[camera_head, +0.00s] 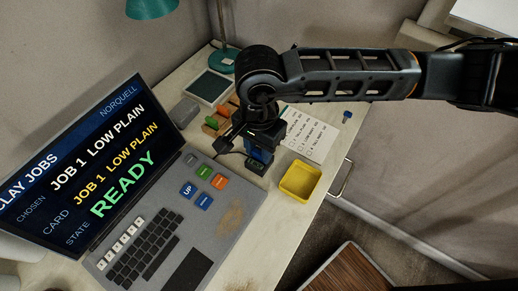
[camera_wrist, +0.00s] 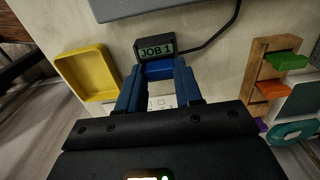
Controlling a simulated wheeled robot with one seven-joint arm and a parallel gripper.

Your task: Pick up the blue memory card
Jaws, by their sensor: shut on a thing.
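My gripper (camera_wrist: 159,85) is shut on the blue memory card (camera_wrist: 160,69), which shows as a blue strip between its blue fingers in the wrist view. The card is right at the black card reader (camera_wrist: 155,47), whose small display reads "JOB 1". I cannot tell whether the card is still seated in the reader. In the head view my gripper (camera_head: 260,152) points down over the reader (camera_head: 256,167), and its fingers hide the card. The console screen (camera_head: 85,165) shows card "JOB 1 LOW PLAIN" and state "READY".
A yellow tray (camera_head: 300,181) stands right of the reader. A wooden rack (camera_head: 218,122) with green and orange cards is behind to the left. A printed checklist (camera_head: 312,132) lies behind my gripper. A lamp (camera_head: 222,59) stands at the back. A cable runs from the reader.

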